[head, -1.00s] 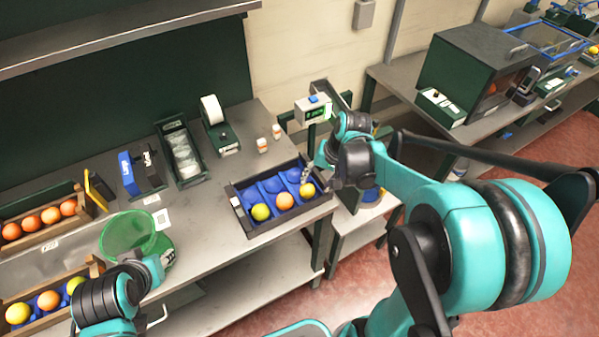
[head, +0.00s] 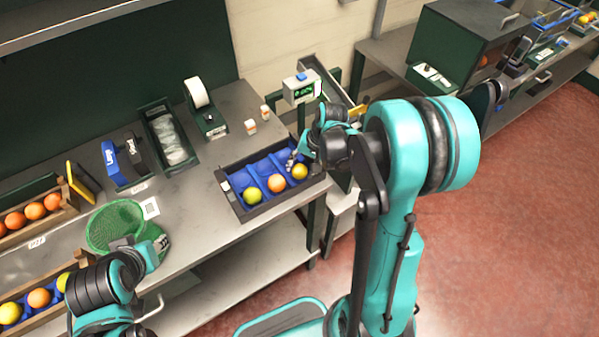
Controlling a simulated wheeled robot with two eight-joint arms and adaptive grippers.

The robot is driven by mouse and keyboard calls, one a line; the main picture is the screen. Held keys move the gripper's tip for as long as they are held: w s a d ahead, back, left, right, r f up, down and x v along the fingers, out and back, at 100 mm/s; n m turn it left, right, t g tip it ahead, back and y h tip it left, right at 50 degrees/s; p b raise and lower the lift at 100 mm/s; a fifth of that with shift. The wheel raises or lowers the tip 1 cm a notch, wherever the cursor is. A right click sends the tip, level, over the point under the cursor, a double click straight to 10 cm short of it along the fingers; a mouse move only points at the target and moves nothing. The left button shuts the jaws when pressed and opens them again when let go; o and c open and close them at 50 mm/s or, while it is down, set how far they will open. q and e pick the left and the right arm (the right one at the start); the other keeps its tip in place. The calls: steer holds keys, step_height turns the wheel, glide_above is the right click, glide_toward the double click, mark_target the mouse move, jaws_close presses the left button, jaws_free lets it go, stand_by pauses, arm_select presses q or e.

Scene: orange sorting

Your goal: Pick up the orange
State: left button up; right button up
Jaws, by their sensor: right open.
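A dark tray (head: 241,212) with a blue divided insert sits at the table's right end. Its front row holds a yellow fruit (head: 252,196), an orange (head: 277,183) and a yellow-orange fruit (head: 299,171). My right gripper (head: 295,158) is open and small in view, above the tray's right part, just behind the yellow-orange fruit; I cannot tell whether it touches anything. My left gripper (head: 124,243) is at the near rim of a green mesh basket (head: 114,222); its fingers are largely hidden, so its grip is unclear.
Wooden crates with oranges (head: 34,211) and mixed fruit (head: 39,298) stand at the left. A tape dispenser (head: 205,115), a bin of clear bags (head: 171,140), two small bottles (head: 251,126) and a scale display (head: 301,87) stand behind the tray.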

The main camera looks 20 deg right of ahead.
steer(key=c, duration=0.8)
steer(key=shift+r, duration=0.1)
